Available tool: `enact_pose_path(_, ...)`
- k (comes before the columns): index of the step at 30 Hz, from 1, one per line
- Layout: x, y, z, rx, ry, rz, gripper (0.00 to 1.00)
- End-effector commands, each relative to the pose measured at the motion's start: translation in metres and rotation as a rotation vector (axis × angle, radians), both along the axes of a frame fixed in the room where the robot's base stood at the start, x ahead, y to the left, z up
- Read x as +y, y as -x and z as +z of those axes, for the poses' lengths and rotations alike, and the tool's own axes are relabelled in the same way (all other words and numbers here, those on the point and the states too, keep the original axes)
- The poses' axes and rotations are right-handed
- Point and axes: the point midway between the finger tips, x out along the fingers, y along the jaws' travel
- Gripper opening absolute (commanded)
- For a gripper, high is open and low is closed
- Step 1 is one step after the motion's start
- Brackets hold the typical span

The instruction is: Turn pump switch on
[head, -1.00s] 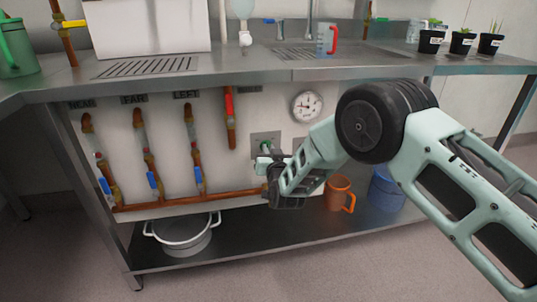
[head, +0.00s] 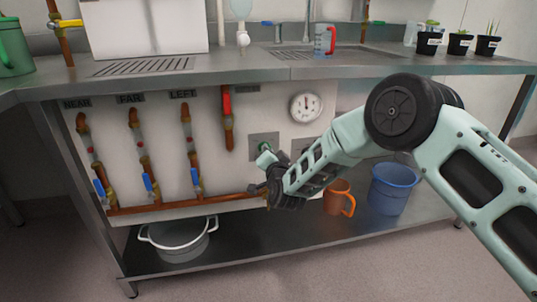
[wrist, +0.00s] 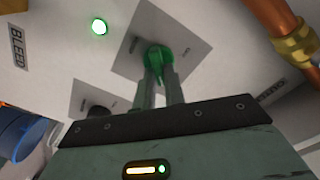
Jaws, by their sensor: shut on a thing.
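The pump switch is a green knob (wrist: 158,56) on a square grey plate (wrist: 150,38), set in the white panel under the counter. In the head view the green knob (head: 265,147) shows just above my gripper (head: 268,165), partly hidden by it. In the wrist view my gripper's two fingers (wrist: 161,80) are shut on the knob, one on each side. A small round light (wrist: 99,26) beside the plate glows green in the wrist view.
A second plate with a black knob (wrist: 98,111) sits close by. A gauge (head: 306,107) is above right. Copper pipes with blue-handled valves (head: 148,182) run left.

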Motion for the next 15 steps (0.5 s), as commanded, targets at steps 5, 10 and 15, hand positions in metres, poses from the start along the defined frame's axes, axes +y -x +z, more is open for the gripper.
enact_pose_path(5, -0.0003, 0.0001, -0.0002, 0.004, -0.010, -0.001, 0.00)
enact_pose_path(10, -0.0002, 0.0002, -0.0003, 0.004, -0.010, -0.001, 0.00)
enact_pose_path(15, -0.0003, 0.0001, -0.0004, 0.004, -0.010, -0.001, 0.28)
